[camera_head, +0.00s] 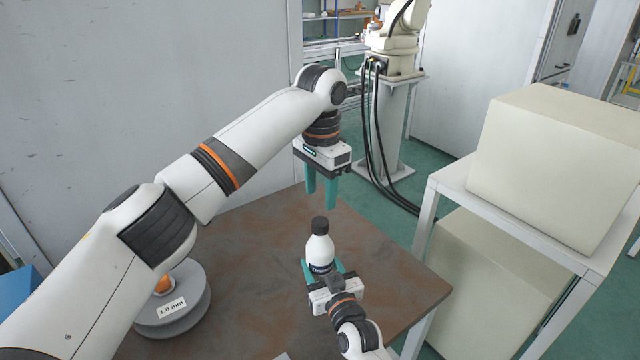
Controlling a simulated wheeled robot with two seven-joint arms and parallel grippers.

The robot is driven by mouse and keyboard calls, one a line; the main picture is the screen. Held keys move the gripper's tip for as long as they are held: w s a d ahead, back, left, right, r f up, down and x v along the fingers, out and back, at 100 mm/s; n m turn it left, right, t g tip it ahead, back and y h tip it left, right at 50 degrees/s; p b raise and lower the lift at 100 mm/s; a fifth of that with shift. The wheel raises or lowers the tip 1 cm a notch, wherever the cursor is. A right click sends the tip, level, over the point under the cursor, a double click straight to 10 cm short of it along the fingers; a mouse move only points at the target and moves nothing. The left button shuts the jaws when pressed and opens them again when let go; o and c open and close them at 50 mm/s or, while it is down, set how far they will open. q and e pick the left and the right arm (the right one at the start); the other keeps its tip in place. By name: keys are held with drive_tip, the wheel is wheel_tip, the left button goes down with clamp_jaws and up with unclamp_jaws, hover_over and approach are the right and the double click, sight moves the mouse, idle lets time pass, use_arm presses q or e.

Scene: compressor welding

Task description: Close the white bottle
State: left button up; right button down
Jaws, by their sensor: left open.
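The white bottle (320,249) is upright over the brown table, with a black cap (320,225) on its top and a dark label low on its body. I cannot tell how tight the cap sits. My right gripper (322,268) comes in from the front, and its teal fingers are on both sides of the lower bottle, shut on it. My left gripper (321,196) points down, open and empty, above and behind the cap, apart from it. The bottle's base is hidden by my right gripper.
A grey round spool (172,312) labelled 1.0 mm stands on the brown table (250,262), partly behind my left arm. A cream box (555,165) sits on a white rack at right. A robot arm on a pedestal (388,125) with black cables stands behind.

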sight(320, 221)
use_arm(q)
drive_tip(key=n, duration=0.4)
drive_tip(key=shift+r, duration=0.4)
drive_tip(key=shift+f, duration=4)
drive_tip(key=c, duration=1)
drive_tip(key=o, duration=1.2)
drive_tip(key=shift+c, duration=0.2)
drive_tip(key=shift+r, duration=0.1)
